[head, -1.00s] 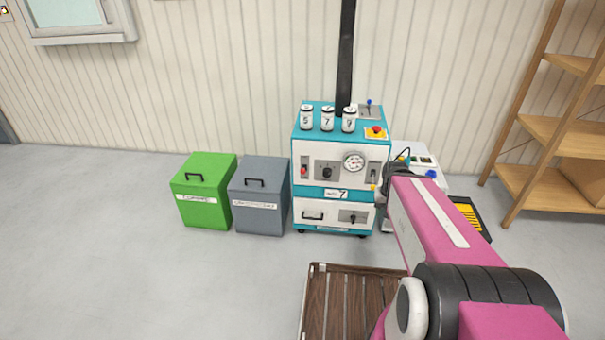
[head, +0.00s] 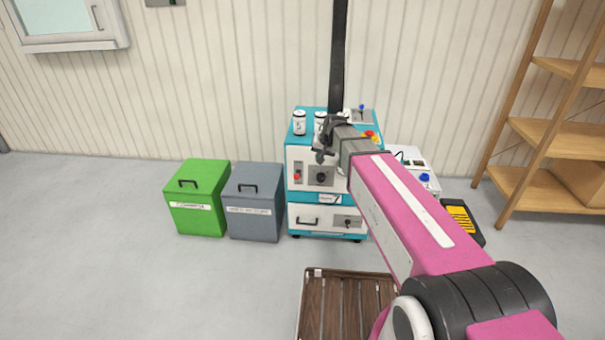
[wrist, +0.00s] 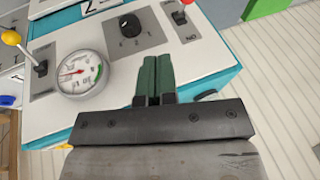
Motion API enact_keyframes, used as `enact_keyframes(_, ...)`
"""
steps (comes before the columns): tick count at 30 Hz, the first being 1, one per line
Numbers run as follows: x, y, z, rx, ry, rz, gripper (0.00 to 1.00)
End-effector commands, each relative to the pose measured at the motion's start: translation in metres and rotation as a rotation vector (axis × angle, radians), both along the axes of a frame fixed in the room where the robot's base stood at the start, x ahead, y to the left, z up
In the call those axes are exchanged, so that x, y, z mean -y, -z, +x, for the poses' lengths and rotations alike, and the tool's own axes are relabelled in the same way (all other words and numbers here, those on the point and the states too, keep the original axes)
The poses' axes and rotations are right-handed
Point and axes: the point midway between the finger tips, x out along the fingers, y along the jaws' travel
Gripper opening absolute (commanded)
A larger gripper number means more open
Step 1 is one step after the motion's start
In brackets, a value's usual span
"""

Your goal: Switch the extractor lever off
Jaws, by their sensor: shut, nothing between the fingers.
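A teal and white machine (head: 300,155) stands against the wall. A blue-knobbed lever (head: 362,108) rises from a plate on its top, beside the black pipe. A red-knobbed lever (head: 297,176) is on its front; it also shows at the upper right of the wrist view (wrist: 179,17). A yellow-knobbed lever (wrist: 12,38) shows at the left of the wrist view. No readable label shows which lever is the extractor's. My gripper (head: 322,140) is shut and empty near the machine's upper front. Its green fingers (wrist: 155,75) appear over the panel, between the gauge and red lever.
A gauge (wrist: 80,72) and black dial (wrist: 130,27) are on the panel. Green (head: 197,197) and grey (head: 256,202) bins are at left. A slatted pallet (head: 345,305) lies in front, shelves (head: 555,135) at right.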

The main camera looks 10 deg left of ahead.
Motion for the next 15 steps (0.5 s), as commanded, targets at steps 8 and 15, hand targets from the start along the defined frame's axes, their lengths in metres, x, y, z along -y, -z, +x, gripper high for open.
enact_keyframes(8,-0.007,-0.0037,0.0036,0.006,-0.001,0.01,0.0)
enact_keyframes(15,-0.0083,0.0008,0.0054,0.006,-0.001,0.009,0.0)
